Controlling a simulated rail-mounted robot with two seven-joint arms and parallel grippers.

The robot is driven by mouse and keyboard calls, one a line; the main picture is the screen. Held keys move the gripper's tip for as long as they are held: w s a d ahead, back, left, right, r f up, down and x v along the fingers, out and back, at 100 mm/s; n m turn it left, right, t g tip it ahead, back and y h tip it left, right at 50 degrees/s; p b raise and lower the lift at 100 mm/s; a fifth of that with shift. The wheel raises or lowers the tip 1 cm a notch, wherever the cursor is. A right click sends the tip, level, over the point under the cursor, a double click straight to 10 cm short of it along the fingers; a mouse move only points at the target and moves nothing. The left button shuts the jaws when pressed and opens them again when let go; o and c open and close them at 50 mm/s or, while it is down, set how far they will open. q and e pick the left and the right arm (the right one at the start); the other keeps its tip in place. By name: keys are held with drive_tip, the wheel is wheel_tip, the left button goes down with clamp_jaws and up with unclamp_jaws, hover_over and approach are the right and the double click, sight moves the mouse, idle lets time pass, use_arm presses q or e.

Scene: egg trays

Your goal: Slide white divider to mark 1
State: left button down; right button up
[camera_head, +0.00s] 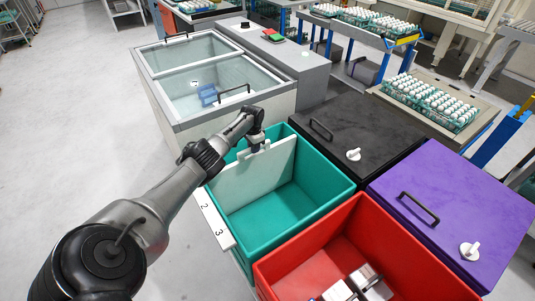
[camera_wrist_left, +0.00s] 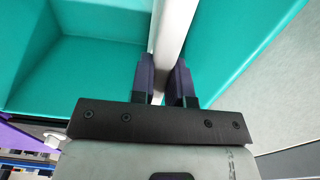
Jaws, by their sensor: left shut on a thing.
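The white divider (camera_head: 245,178) stands upright across the teal bin (camera_head: 318,213), close to its far-left wall. My left gripper (camera_head: 257,147) is at the divider's top edge, shut on it. In the left wrist view, the two dark fingers of the gripper (camera_wrist_left: 165,82) sit on either side of the divider's edge (camera_wrist_left: 175,30). A white strip (camera_head: 213,219) on the bin's left rim shows the marks 2 and 3. The divider's near end is beyond the 2, toward the strip's upper end. Mark 1 is not visible; my arm covers that area. My right gripper is not in view.
A red bin (camera_head: 330,228) with grey-and-white items adjoins the teal bin. Black (camera_head: 372,125) and purple (camera_head: 445,195) lids with handles lie to the right. A glass-topped chest (camera_head: 290,112) stands behind. Egg trays (camera_head: 432,104) rest on a table at right.

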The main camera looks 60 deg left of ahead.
use_arm(q)
drive_tip(key=shift+a+f, duration=0.1)
drive_tip(key=shift+f, duration=0.05)
drive_tip(key=c, duration=1.5)
unclamp_jaws()
drive_tip(key=shift+s, duration=0.1)
drive_tip(key=o, duration=0.4)
drive_tip(key=shift+a, duration=0.2)
drive_tip(key=shift+d, duration=0.15)
drive_tip(key=shift+r+p, duration=0.4)
drive_tip(key=shift+r, duration=0.25)
wheel_tip(320, 180, up, 13)
drive_tip(key=p, duration=0.5)
drive_tip(key=shift+f, duration=0.15)
